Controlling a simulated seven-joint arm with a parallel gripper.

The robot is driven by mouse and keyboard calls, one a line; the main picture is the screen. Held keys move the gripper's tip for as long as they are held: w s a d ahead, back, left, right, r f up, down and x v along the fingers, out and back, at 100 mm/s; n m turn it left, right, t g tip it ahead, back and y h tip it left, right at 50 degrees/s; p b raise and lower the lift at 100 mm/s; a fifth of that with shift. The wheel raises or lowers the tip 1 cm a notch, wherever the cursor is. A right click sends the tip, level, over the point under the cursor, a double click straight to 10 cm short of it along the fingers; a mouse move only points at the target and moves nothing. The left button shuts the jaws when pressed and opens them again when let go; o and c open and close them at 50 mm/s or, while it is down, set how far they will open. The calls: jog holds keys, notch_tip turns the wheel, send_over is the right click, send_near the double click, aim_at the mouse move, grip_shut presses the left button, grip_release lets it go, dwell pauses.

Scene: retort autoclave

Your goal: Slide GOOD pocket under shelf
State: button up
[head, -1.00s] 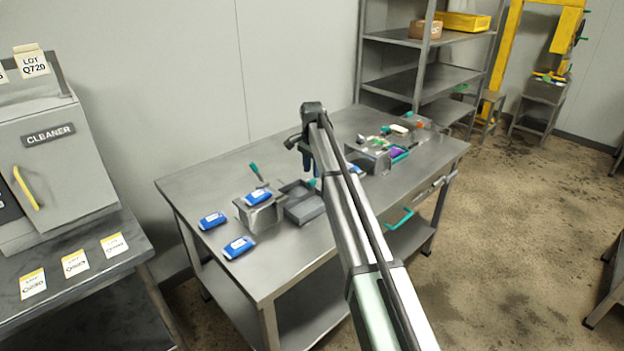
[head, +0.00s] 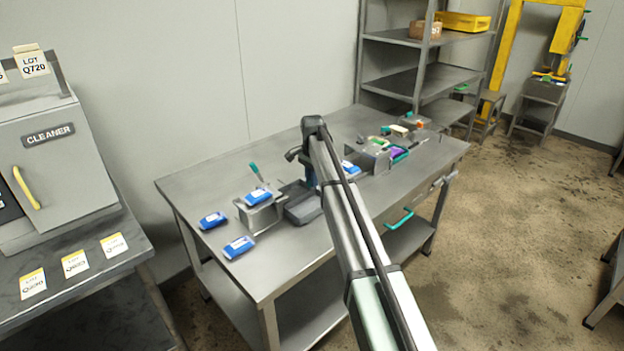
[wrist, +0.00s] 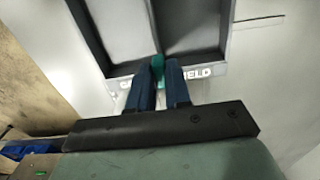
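A dark grey tray with a divider down its middle (wrist: 140,28) lies on the steel table, and also shows in the head view (head: 303,213). White lettering is on its near rim; the right word looks like HELD, and the left word is mostly hidden behind my fingers. A teal tab (wrist: 158,62) stands at the middle of that rim. My gripper (wrist: 159,72) is down at the tray, its two blue fingers closed on either side of the tab. In the head view my arm partly hides the tray. A steel shelf rack (head: 447,80) stands behind the table.
A small metal box (head: 259,218) with a blue pouch (head: 257,198) on it stands left of the tray. Two more blue pouches (head: 213,220) (head: 239,247) lie nearby. Several small items crowd the table's right side. The table's left back (head: 215,180) is clear.

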grip_shut()
jog(key=w+a, duration=0.6)
jog(key=shift+w+a, duration=0.25)
jog(key=shift+w, duration=0.05)
jog(key=shift+o, duration=0.7)
grip_release()
jog(key=shift+a, duration=0.1)
jog(key=o, duration=0.3)
notch_tip(320, 180, up, 14)
jog(key=shift+f, duration=0.1)
